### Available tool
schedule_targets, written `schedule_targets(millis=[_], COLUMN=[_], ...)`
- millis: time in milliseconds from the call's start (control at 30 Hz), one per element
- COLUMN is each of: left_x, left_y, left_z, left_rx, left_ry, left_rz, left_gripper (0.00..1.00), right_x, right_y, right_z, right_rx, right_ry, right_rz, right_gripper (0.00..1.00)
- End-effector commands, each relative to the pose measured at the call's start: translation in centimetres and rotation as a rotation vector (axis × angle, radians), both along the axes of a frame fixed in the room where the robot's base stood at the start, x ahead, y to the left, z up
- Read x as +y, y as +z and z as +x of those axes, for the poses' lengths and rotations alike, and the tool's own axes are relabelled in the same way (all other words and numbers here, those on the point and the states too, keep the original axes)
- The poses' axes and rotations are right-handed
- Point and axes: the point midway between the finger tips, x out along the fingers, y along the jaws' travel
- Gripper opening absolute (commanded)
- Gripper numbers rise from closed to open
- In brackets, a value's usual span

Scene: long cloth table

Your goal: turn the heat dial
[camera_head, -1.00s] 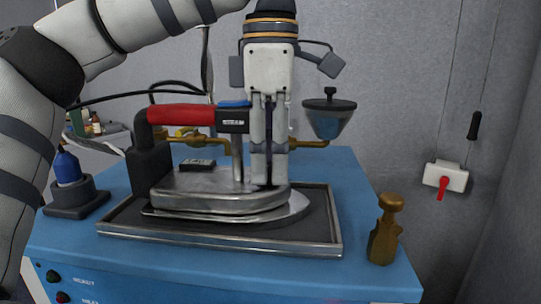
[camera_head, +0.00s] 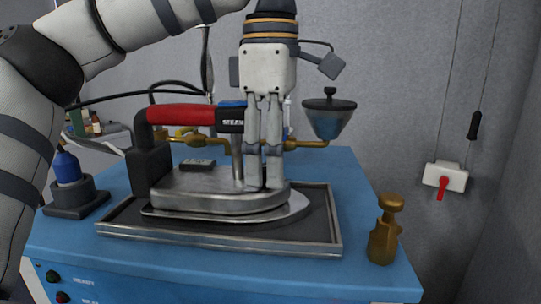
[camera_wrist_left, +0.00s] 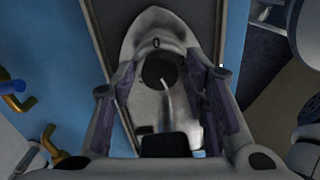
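A steam iron with a red handle (camera_head: 180,114) and a metal body (camera_head: 190,185) rests on a framed dark tray (camera_head: 318,236). The heat dial (camera_wrist_left: 160,70), a dark round knob with a light pointer line, sits on top of the iron near its nose, below a "0" mark. It is hidden behind the fingers in the head view. My left gripper (camera_head: 264,183) points straight down over the front of the iron. In the left wrist view its fingers stand apart, one on each side of the dial, with small gaps showing. My right gripper is in neither view.
A blue table (camera_head: 356,200) carries the tray. A brass bottle-like piece (camera_head: 384,235) stands at the right, and a blue bottle (camera_head: 67,168) in a dark holder at the left. A blue funnel cup (camera_head: 329,118) hangs close right of my gripper. A red-levered switch box (camera_head: 445,178) is on the wall.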

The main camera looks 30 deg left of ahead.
Motion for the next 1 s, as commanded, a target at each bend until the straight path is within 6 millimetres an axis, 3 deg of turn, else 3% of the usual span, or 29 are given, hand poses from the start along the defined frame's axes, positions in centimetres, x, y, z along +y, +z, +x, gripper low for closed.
schedule_targets(millis=[333,700,1000], left_x=[0.0,0.0,-0.1], left_y=[0.5,9.5,11.6], left_z=[0.0,0.0,0.0], left_rx=[-0.003,-0.013,0.005], left_ry=[0.001,0.008,0.001], left_rz=[0.000,0.003,0.003], left_gripper=[0.49,0.49,0.49], right_x=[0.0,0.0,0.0], right_y=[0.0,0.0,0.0], right_z=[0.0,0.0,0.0], right_rx=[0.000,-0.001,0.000], right_ry=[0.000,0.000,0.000], right_rz=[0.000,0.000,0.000], right_gripper=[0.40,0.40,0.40])
